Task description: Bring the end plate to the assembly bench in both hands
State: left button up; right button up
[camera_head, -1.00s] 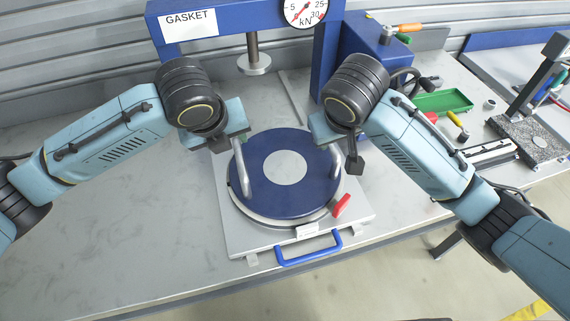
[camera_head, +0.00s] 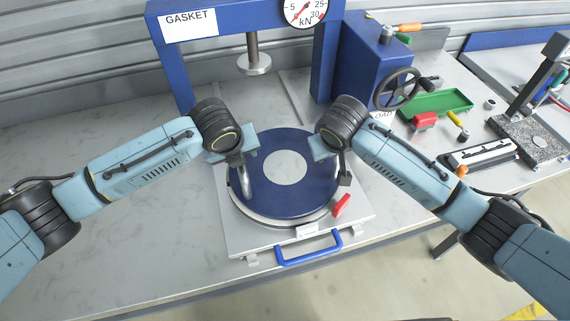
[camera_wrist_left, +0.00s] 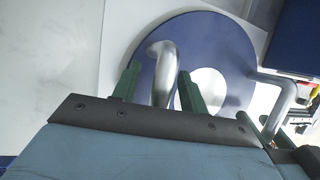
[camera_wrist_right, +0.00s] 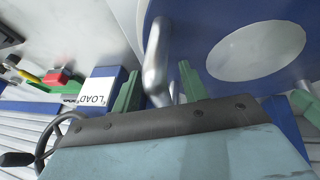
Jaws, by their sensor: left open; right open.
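The end plate (camera_head: 290,201) is a round blue disc with a pale centre and two upright metal handles. It lies on a grey base plate with a blue pull handle (camera_head: 309,249) at its front. My left gripper (camera_head: 240,165) is open at the left handle (camera_head: 246,183); in the left wrist view the handle (camera_wrist_left: 163,75) stands between the two green fingers. My right gripper (camera_head: 342,166) is open at the right handle (camera_head: 337,172); in the right wrist view the handle (camera_wrist_right: 157,60) shows between the green fingers. Neither gripper is closed on its handle.
A blue press frame labelled GASKET (camera_head: 186,24) with a dial and ram (camera_head: 254,64) stands behind the plate. A handwheel (camera_head: 397,89), a green tray (camera_head: 438,103) and a red lever (camera_head: 342,206) are to the right. The bench on the left is clear.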

pick_arm(q)
grip_shut()
pick_arm(e)
grip_shut()
dwell(0.9)
pick_arm(q)
jog(key=shift+w+r, duration=0.2)
jog(key=shift+r, duration=0.05)
pick_arm(e)
jog(key=shift+w+r, duration=0.2)
